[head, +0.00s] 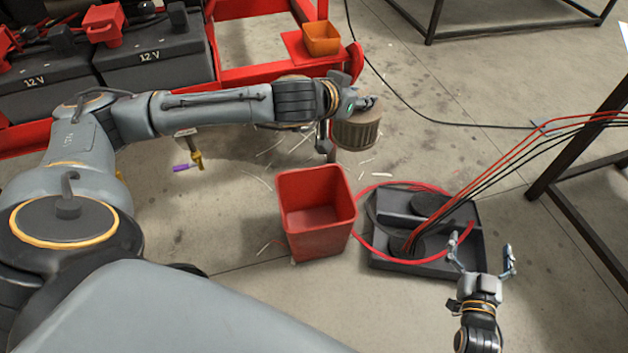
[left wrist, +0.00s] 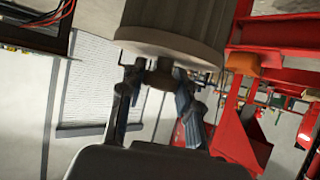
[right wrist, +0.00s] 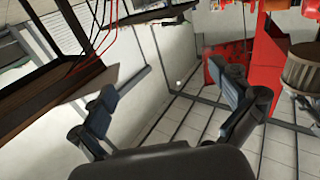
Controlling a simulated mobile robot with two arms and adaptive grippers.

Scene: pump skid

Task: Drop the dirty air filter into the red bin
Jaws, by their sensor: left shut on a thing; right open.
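The dirty air filter (head: 357,131) is a brownish pleated cylinder. My left gripper (head: 345,104) is shut on it and holds it in the air, behind and a little right of the red bin in the head view. In the left wrist view the filter (left wrist: 175,30) fills the top, with the left gripper (left wrist: 160,85) closed on a small stub at its end. The filter also shows at the right edge of the right wrist view (right wrist: 302,70). The red bin (head: 322,242) stands upright on the floor, its visible inside empty. My right gripper (head: 482,260) is open and empty, right of the bin.
A black tray (head: 465,262) with a red hose loop and cables lies right of the bin. Two 12 V batteries (head: 150,55) and a red frame (head: 250,75) with an orange container (head: 321,38) stand behind. Pale scraps litter the floor around the bin.

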